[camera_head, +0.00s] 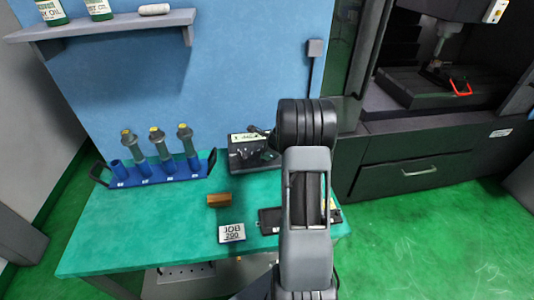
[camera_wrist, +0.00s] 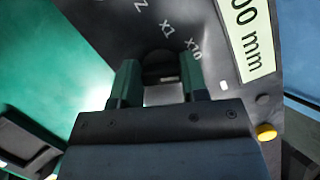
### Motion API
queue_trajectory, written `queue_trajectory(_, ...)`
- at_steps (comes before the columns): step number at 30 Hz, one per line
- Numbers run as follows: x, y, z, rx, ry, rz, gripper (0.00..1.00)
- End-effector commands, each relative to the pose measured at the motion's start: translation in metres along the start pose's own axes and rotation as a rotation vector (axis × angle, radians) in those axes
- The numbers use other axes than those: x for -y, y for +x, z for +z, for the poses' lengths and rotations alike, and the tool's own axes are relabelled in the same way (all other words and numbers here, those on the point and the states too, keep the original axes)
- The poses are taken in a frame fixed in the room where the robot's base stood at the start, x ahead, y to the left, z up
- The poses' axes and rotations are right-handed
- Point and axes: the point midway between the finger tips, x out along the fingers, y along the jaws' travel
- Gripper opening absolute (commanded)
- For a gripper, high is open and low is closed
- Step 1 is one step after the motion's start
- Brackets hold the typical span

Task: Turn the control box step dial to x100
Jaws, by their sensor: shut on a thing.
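The control box (camera_head: 238,160) is a dark box with a pale display at the back of the green bench. In the wrist view its dark panel (camera_wrist: 115,22) carries the marks Z, X1 and X10 and a pale display (camera_wrist: 247,32) ending in "00 mm". The step dial (camera_wrist: 160,62) is a dark round knob just below X1 and X10. My gripper (camera_wrist: 158,78) is shut on the dial, one finger on each side. The x100 mark is not visible. The dial's pointer is not clear. My arm partly covers the box in the head view.
A blue rack (camera_head: 160,178) with several tool holders stands at the left. A dark tray (camera_head: 270,221) is partly behind my arm. A yellow button (camera_wrist: 266,132) sits right of my gripper.

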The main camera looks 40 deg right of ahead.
Motion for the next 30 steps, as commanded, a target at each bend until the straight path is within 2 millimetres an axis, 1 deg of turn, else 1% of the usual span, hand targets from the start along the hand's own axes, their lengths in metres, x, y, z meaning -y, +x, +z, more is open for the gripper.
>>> queue_trajectory(6,0.0000,0.0000,0.0000,0.000,0.181,-0.056,0.17)
queue_trajectory(15,0.0007,-0.0003,0.0001,0.000,0.368,-0.114,0.17)
queue_trajectory(22,0.0010,-0.0003,0.0002,0.000,0.447,-0.139,0.17)
queue_trajectory(30,0.0013,-0.0004,0.0001,0.000,0.481,-0.150,0.17)
